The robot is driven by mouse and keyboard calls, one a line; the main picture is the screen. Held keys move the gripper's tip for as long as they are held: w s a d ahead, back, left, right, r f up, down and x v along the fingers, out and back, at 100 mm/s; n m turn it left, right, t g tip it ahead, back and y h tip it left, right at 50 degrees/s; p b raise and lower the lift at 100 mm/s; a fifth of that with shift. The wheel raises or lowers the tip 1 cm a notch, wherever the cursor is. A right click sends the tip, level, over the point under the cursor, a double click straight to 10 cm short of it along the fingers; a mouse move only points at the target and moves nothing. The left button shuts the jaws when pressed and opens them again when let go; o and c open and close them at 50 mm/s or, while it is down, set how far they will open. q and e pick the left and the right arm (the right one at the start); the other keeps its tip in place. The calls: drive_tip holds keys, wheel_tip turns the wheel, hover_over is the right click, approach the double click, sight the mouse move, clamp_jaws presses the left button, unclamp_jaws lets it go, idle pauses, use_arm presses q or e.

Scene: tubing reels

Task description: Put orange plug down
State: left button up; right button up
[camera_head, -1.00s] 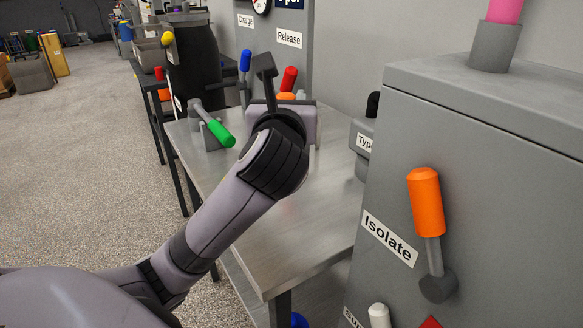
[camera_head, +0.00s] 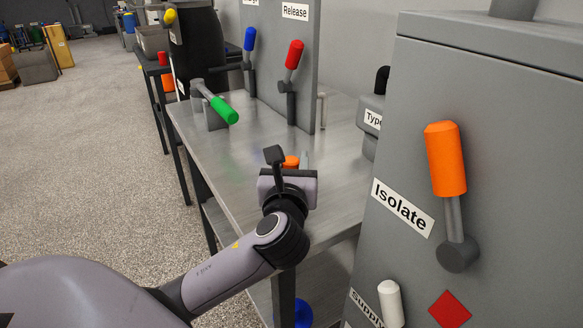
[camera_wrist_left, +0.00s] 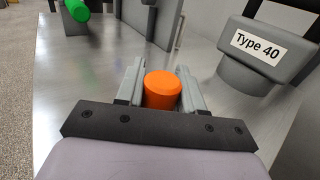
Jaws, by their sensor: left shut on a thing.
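The orange plug (camera_wrist_left: 162,90) is a short orange cylinder between the two grey fingers in the left wrist view. Its top also shows in the head view (camera_head: 291,162), just past my left wrist. My left gripper (camera_wrist_left: 162,84) is shut on the plug. It is over the metal table (camera_head: 240,180), near the table's front part. I cannot tell whether the plug's base touches the tabletop. The plug's lower part is hidden by the gripper mount. My right gripper is not in view.
A green-handled lever (camera_head: 222,108) stands at the table's left edge. Blue (camera_head: 249,40) and red (camera_head: 294,55) levers stand at the back panel. The Type 40 block (camera_wrist_left: 255,55) is to the right. A grey cabinet (camera_head: 480,100) with an orange lever (camera_head: 446,160) stands close right. The tabletop's middle is clear.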

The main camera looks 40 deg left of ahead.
use_arm(q)
drive_tip(key=shift+f, duration=0.2)
drive_tip(key=o, duration=1)
drive_tip(key=shift+o, duration=0.2)
drive_tip(key=shift+r, duration=0.15)
drive_tip(key=v, duration=1.2)
